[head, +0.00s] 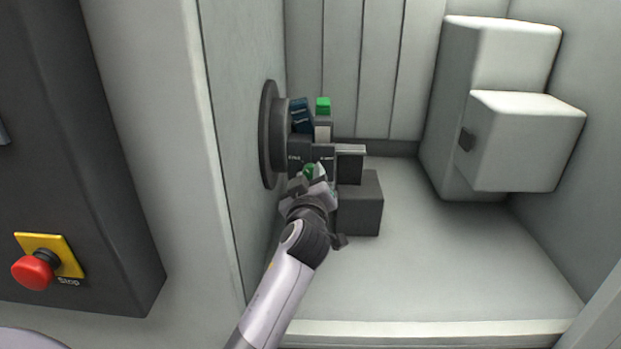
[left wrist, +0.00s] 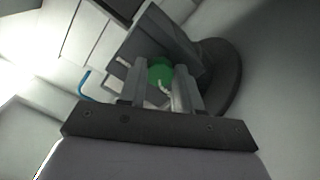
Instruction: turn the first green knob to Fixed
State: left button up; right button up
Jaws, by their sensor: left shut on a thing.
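A green knob (head: 309,170) sits low on the dark chuck fixture (head: 300,146) at the left wall of the machine. My left gripper (head: 312,181) is at this knob, shut on it. In the left wrist view the green knob (left wrist: 160,72) shows between the two fingers of my left gripper (left wrist: 160,90), with a white pointer mark on it. A second green knob (head: 323,104) sits higher on the fixture, away from the gripper. The small labels on the fixture are too small to read for certain. My right gripper is not in view.
A round dark plate (head: 269,135) backs the fixture on the left wall. A dark block (head: 361,205) stands right beside my left gripper. A pale boxy unit (head: 525,140) hangs at the right. A red stop button (head: 32,271) is at far left. The floor between is clear.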

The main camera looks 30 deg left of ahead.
pick_arm(q)
jog(key=m, duration=0.3)
jog(key=shift+m, duration=0.3)
jog(key=m+p, duration=0.1)
jog(key=m, duration=0.3)
jog(key=shift+a+r+m, duration=0.1)
jog(key=shift+m, duration=0.3)
jog(key=m+p, duration=0.1)
jog(key=m, duration=0.3)
jog(key=shift+m, duration=2.4)
jog(key=o, duration=1)
jog(key=shift+o, duration=0.2)
jog(key=shift+s, duration=0.15)
